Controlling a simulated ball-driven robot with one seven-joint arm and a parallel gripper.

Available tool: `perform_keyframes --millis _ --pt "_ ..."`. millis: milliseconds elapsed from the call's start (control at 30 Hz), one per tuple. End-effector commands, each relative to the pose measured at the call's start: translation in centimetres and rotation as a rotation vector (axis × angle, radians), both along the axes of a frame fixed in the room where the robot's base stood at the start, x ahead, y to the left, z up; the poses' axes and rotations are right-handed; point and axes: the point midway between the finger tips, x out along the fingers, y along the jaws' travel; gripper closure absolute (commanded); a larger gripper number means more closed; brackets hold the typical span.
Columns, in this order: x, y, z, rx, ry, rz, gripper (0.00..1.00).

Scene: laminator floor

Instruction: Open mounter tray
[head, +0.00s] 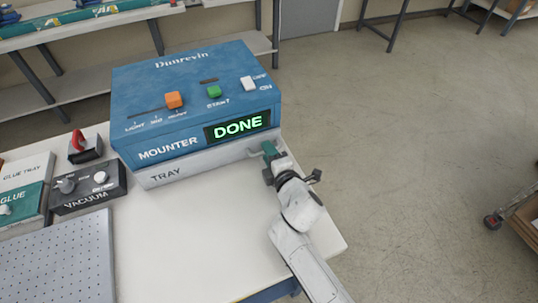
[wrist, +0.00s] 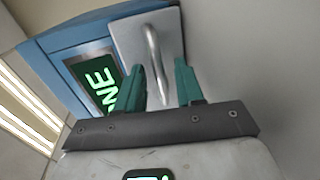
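The blue mounter (head: 150,90) stands on the white table, its display (head: 238,126) reading DONE in green. Its grey tray (head: 205,164) sits beneath the blue body and looks closed. In the wrist view the tray's grey front (wrist: 128,42) carries a metal bar handle (wrist: 152,48). My gripper (head: 268,150) is at the right end of the tray front. In the wrist view its green fingers (wrist: 160,84) are apart, one on each side of the handle's near end, with gaps visible. The fingers' contact with the handle cannot be made out.
A vacuum box (head: 88,190), a red-handled tool (head: 84,147), a glue unit (head: 20,205) and a perforated plate (head: 60,262) occupy the table's left side. The white tabletop (head: 180,245) before the tray is bare. Open floor (head: 420,140) lies to the right.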

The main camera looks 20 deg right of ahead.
Motion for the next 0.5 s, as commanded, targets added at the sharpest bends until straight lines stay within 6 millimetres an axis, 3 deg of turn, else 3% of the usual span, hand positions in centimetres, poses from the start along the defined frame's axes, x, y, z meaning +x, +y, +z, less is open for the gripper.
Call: perform_keyframes --millis 300,500 --pt "0.24 0.0 -0.01 0.001 0.0 0.0 0.63" --pt "0.23 0.0 -0.02 0.001 0.0 0.0 0.82"
